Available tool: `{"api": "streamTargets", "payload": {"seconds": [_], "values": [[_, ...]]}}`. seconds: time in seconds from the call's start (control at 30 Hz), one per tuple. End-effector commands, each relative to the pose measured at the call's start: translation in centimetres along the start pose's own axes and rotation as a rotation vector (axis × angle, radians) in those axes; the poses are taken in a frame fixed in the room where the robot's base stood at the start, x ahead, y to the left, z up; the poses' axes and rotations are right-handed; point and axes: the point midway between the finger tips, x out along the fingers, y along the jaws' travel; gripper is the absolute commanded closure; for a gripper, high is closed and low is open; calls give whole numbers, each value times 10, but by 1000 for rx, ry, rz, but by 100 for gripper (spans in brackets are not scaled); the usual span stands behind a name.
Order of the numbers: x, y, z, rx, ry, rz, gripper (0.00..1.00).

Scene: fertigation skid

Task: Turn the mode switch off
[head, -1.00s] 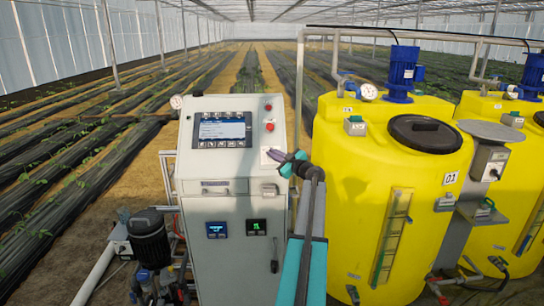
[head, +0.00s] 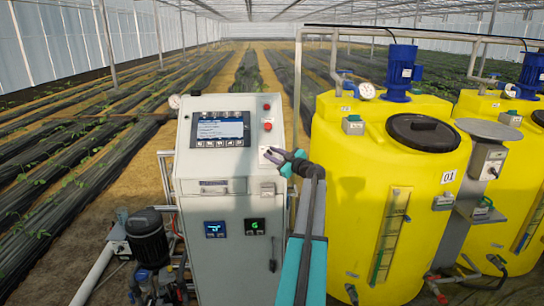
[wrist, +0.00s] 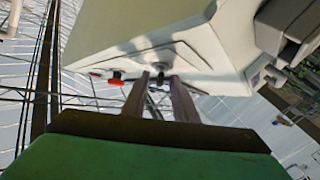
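The mode switch appears in the wrist view as a small dark knob (wrist: 159,80) on a round grey base on the pale cabinet panel. My gripper (wrist: 158,90) points at it, with one finger on each side of the knob and a gap between the fingers. I cannot tell whether either finger touches it. In the head view my gripper (head: 272,156) is at the white label plate (head: 264,158) on the control cabinet (head: 205,175), below the red buttons. It hides the knob there. The knob's setting is not readable.
A red button (wrist: 116,78) sits left of the fingers in the wrist view. The cabinet has a screen (head: 218,129), two small displays and a handle (head: 273,255). A yellow tank (head: 350,165) stands close on the right. A pump (head: 148,235) is at lower left.

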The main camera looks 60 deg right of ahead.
Motion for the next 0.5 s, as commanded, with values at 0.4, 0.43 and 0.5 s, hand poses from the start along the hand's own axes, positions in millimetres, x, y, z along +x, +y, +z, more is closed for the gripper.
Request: {"api": "streamTargets", "payload": {"seconds": [0.4,0.43,0.5], "values": [[-29,-2,1,0,1,1,74],[-33,-2,1,0,1,1,74],[-44,-2,2,0,0,2,74]]}}
